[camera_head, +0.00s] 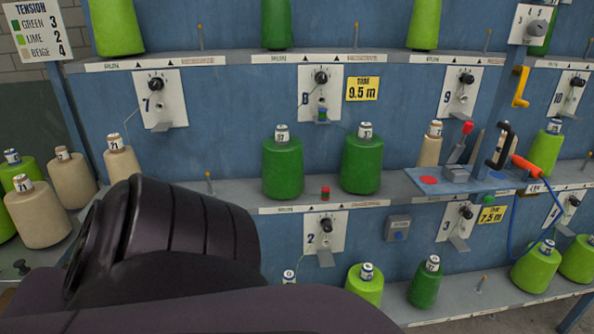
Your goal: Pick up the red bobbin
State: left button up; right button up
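A small red bobbin-like piece (325,193) stands on the middle shelf ledge, between and in front of two dark green yarn cones (283,170) (361,163). It is tiny in the head view; its top is red and its lower part looks darker. It stands upright and nothing touches it. A black link of my arm fills the lower left foreground. Neither of my grippers shows in this view.
A blue tray (468,182) at right carries a red disc (429,180) and several tools. An orange tool (525,166) has a blue hose. Beige cones (40,217) stand at left. A dial plate (325,231) is below the bobbin.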

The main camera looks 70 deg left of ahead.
aim_at(325, 196)
jog(key=u, duration=2.1)
